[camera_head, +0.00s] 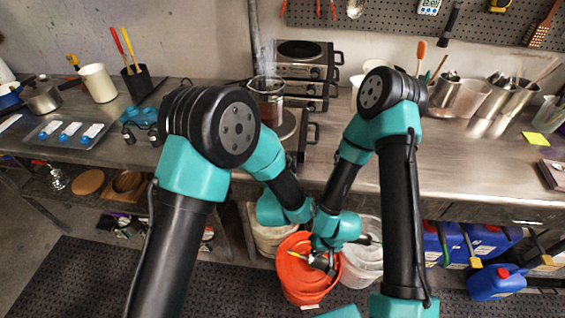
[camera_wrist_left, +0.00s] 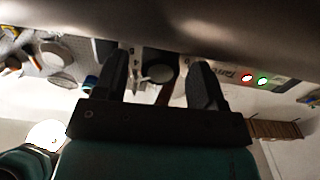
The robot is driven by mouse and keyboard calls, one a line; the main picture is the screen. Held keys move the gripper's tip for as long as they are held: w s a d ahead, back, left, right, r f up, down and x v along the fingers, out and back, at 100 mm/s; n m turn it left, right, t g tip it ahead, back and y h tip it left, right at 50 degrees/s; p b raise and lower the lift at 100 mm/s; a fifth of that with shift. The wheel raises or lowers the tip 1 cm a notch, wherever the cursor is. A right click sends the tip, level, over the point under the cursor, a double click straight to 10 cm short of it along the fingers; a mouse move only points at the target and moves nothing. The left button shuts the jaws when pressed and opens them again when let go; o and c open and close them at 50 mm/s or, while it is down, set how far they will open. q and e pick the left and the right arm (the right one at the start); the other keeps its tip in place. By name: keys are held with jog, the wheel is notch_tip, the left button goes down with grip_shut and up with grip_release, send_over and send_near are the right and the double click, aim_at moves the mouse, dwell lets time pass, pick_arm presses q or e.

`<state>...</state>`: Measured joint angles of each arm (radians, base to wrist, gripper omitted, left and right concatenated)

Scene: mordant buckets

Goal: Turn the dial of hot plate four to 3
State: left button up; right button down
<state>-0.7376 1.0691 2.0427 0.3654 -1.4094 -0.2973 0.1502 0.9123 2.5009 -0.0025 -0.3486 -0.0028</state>
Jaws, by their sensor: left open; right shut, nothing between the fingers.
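In the left wrist view, my left gripper (camera_wrist_left: 160,75) is open, its two dark fingers spread. My left gripper's fingertips are hidden there. My right gripper (camera_head: 322,262) is shut and empty, low over the orange bucket.
A glass vessel (camera_head: 267,90) stands by the hot plates. An orange bucket (camera_head: 300,290) and a white bucket (camera_head: 365,262) stand below the table edge. A grey tray (camera_head: 50,135) lies at left; bare tabletop (camera_head: 470,160) at right. Red and green lights (camera_wrist_left: 255,80) show in the wrist view.

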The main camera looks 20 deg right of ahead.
pick_arm(q)
jog(key=shift+c, duration=0.2)
jog(key=c, duration=0.9)
jog(key=shift+n, duration=3.6)
jog(key=o, duration=0.9)
jog(key=shift+o, duration=0.2)
